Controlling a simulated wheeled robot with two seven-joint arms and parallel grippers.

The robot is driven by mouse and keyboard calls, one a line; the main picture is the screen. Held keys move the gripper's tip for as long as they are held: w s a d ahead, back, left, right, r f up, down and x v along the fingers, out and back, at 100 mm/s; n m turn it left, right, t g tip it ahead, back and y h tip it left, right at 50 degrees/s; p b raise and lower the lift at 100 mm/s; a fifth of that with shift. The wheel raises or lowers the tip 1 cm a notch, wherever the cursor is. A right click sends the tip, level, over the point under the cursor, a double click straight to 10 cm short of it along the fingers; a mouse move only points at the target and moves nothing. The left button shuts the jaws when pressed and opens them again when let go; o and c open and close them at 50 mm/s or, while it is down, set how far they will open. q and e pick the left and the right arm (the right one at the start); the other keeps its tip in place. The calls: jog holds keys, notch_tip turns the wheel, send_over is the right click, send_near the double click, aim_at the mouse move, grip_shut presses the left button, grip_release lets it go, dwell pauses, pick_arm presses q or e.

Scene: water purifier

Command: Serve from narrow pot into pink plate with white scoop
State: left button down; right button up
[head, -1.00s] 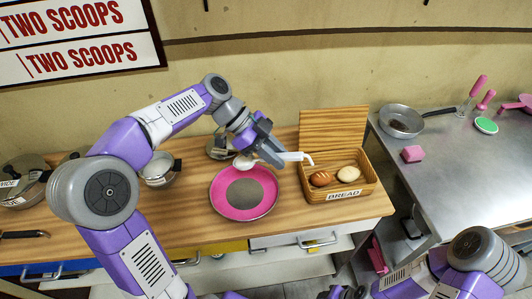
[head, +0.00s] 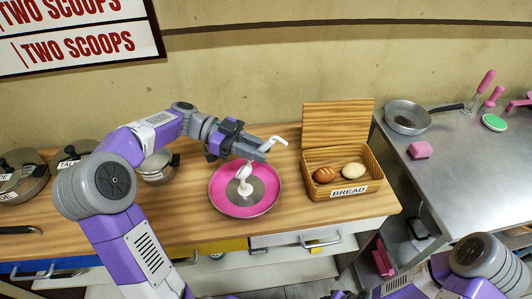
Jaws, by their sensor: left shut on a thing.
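My left gripper (head: 265,147) is shut on the white scoop, above the back edge of the pink plate. The scoop's handle (head: 277,139) sticks out to the right of the fingers. Its head (head: 245,171) points down over the plate, steeply tilted. The pink plate (head: 225,203) has a grey centre and lies on the wooden counter. A small white mass (head: 244,188) shows just below the scoop head, over the plate's centre. A metal pot (head: 158,170) is partly hidden behind my left arm; its label is unreadable, so I cannot confirm it is the narrow pot. My right gripper is not visible.
An open bread box (head: 362,188) with two rolls is right of the plate. A metal counter (head: 460,165) holds a pan (head: 408,118) and pink items.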

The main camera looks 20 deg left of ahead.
aim_at(263, 144)
pick_arm(q)
jog(key=a+h, duration=0.2)
jog(key=shift+a+r+h, duration=0.2)
jog(key=shift+a+h, duration=0.05)
jog(key=shift+h, duration=0.05)
jog(key=shift+r, duration=0.4)
jog(key=shift+s+d+f, duration=0.1)
jog(key=shift+d+f, duration=0.15)
jog(key=d+y, duration=0.1)
jog(key=d+r+y, duration=0.1)
jog(key=shift+d+y, duration=0.15)
jog(key=shift+y, duration=0.25)
jog(key=shift+d+r+y, duration=0.15)
jog(key=shift+d+y, duration=0.4)
jog(key=shift+y, duration=0.05)
jog(key=shift+d+r+y, duration=0.15)
jog(key=shift+d+y, duration=0.35)
jog(key=shift+y, duration=0.1)
jog(key=shift+d+r+y+p, duration=0.2)
jog(key=shift+d+y+p, duration=0.25)
jog(key=shift+d+y, duration=0.05)
jog(key=shift+d+r+y+p, duration=0.2)
jog(key=shift+d+y+p, duration=0.2)
jog(key=shift+d+y, duration=0.1)
jog(key=shift+d+y+p, duration=0.4)
jog(key=shift+d+y, duration=0.2)
jog(key=shift+y, duration=0.2)
